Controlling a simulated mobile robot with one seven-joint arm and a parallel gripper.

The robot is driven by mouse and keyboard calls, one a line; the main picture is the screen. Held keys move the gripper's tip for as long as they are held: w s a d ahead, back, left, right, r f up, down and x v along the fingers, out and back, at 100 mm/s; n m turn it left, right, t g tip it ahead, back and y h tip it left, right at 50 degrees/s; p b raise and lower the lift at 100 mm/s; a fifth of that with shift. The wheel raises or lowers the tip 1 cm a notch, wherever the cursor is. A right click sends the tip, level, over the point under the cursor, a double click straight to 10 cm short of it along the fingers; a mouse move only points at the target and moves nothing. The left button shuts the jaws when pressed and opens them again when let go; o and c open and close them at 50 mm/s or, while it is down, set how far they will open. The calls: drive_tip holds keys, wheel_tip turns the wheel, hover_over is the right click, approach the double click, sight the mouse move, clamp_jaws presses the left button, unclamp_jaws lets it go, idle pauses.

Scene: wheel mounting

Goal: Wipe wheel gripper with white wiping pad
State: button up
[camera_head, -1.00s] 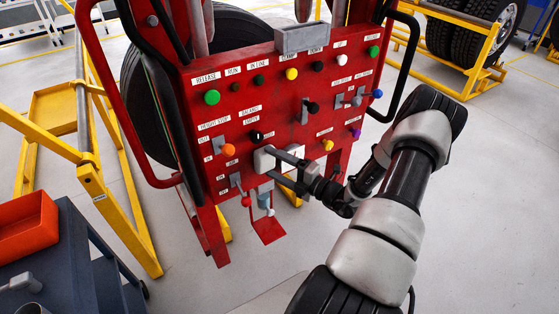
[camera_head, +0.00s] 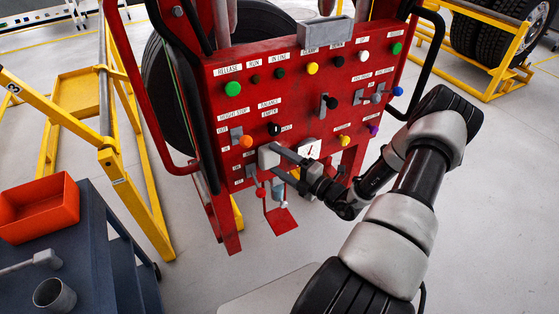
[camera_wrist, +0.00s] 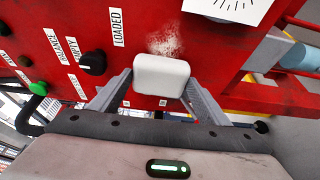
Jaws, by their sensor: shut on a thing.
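The wheel gripper is a red machine with a control panel (camera_head: 290,105) of labelled buttons and levers. My gripper (camera_head: 279,161) is shut on the white wiping pad (camera_head: 269,157), which is at the lower part of the panel, left of a white dial (camera_head: 309,150). In the wrist view the pad (camera_wrist: 161,77) sits between my two fingers, close to the red surface. A pale, speckled smudge (camera_wrist: 166,44) shows on the red paint just beyond the pad. I cannot tell whether the pad touches the panel.
An orange button (camera_head: 246,141) and a black knob (camera_head: 275,129) are close above the pad. Small levers hang below it. A dark cart (camera_head: 92,240) with an orange bin (camera_head: 38,208) is at lower left. Yellow frames (camera_head: 110,160) stand left and upper right.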

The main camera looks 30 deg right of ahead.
drive_tip(key=shift+s+d+p, duration=0.15)
drive_tip(key=shift+s+p, duration=0.5)
drive_tip(key=shift+s, duration=2.25)
drive_tip(key=shift+s+p, duration=0.3)
drive_tip(key=shift+s, duration=1.25)
drive_tip(key=shift+w, duration=0.15)
drive_tip(key=shift+m+h, duration=0.4)
drive_tip(key=shift+h, duration=0.2)
drive_tip(key=shift+w+d, duration=0.2)
drive_tip(key=shift+w, duration=3.2)
drive_tip(key=shift+w+b, duration=0.4)
drive_tip(key=shift+w, duration=0.65)
